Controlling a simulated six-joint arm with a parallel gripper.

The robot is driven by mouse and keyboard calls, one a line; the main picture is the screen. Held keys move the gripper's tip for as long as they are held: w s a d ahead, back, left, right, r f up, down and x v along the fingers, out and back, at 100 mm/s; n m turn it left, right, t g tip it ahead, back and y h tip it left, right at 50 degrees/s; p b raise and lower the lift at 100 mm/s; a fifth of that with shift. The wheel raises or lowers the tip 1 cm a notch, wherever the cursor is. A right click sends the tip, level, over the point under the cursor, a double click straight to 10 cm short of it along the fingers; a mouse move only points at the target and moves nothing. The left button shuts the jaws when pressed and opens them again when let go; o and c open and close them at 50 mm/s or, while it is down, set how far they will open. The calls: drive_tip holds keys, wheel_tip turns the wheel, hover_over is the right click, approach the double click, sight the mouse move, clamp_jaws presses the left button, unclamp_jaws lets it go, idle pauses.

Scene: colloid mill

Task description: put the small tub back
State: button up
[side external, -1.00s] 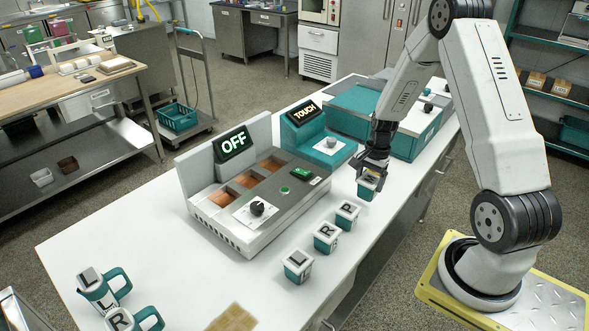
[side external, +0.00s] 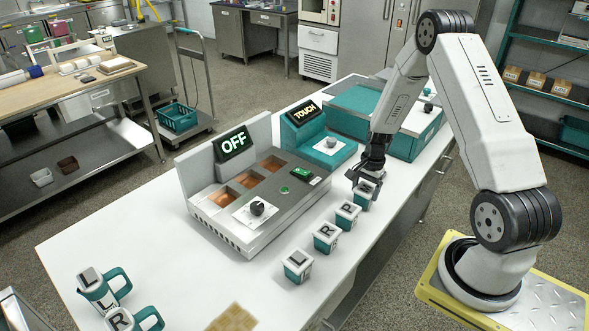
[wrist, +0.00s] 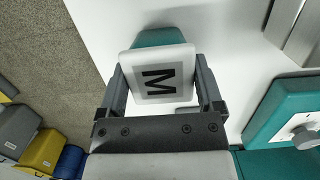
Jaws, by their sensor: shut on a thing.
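My gripper (side external: 368,180) is shut on a small teal tub with a white lid (side external: 363,195). In the wrist view the lid of this tub (wrist: 168,72) carries a black M, and the jaws stand on both sides of it. The tub is at the far end of a row of small tubs, at or just above the white bench; I cannot tell if it touches. The others in the row are a tub marked R (side external: 347,215), another marked R (side external: 326,236) and one marked L (side external: 298,266).
The grey machine with the OFF display (side external: 234,143) stands left of the row. Two handled mugs marked L (side external: 98,290) and R (side external: 122,319) stand at the near left. The bench between is clear.

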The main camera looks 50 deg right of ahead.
sight(368, 186)
drive_tip(key=shift+f, duration=0.15)
drive_tip(key=o, duration=1.3)
wheel_tip(368, 186, up, 12)
drive_tip(key=d, duration=0.1)
drive_tip(key=shift+d, duration=0.4)
drive_tip(key=s+a+r+n+t+h, duration=0.1)
drive_tip(key=s+a+r+n, duration=0.1)
drive_tip(key=a+n, duration=0.7)
drive_tip(key=s+a+r+n+t, duration=0.1)
drive_tip(key=s+a+r+n, duration=0.2)
drive_tip(key=a+n, duration=0.6)
drive_tip(key=a, duration=0.8)
drive_tip(key=shift+t+h, duration=0.3)
drive_tip(key=shift+h, duration=0.1)
drive_tip(key=shift+a+r, duration=0.1)
